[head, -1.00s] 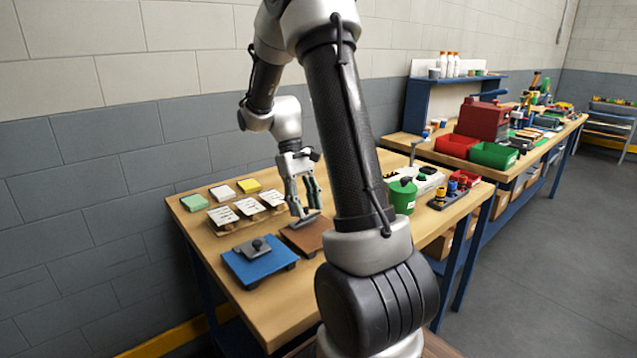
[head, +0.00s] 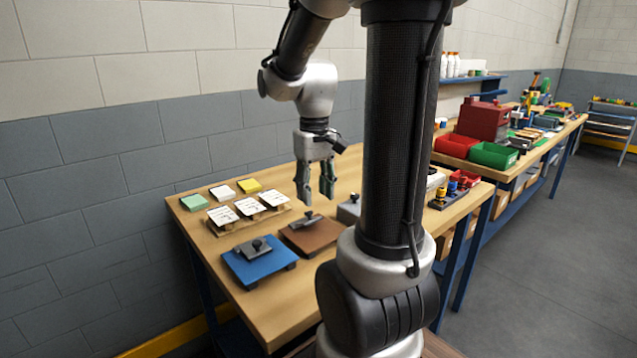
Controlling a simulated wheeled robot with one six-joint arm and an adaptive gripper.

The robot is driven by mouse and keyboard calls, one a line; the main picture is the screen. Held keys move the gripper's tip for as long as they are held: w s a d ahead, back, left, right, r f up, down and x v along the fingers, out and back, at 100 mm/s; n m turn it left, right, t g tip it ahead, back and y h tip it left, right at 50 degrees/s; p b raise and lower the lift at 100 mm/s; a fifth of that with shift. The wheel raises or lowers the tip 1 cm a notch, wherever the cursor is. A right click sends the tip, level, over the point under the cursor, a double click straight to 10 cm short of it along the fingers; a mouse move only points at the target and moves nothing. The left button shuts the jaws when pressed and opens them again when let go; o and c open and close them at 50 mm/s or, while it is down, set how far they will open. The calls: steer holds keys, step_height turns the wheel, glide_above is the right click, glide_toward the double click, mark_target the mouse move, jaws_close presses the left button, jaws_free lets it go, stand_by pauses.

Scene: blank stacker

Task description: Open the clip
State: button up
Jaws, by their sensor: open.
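My gripper (head: 317,198) hangs above the table, fingers down and apart, with nothing between them. A brown board (head: 327,237) lies below it and carries a dark grey clip (head: 306,221) with a flat bar on top. The gripper is above this clip and clear of it. To the left is a blue board (head: 268,268) with a similar grey clip (head: 259,245) and its small knob. The frame does not show clearly which clip is open or closed. A grey block (head: 349,209) is partly hidden behind my arm.
Three tilted white cards (head: 249,207) stand on a wooden rack at the back left. Green (head: 193,202), white (head: 222,192) and yellow (head: 249,185) pads lie behind them.

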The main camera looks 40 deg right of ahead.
steer(key=s+a+r+n+t, duration=0.1)
steer(key=s+a+r+t, duration=0.3)
steer(key=s+a+r, duration=0.3)
steer(key=shift+s+t, duration=0.3)
steer(key=shift+s, duration=1.1)
steer(key=shift+a+r, duration=0.1)
steer(key=shift+c, duration=0.2)
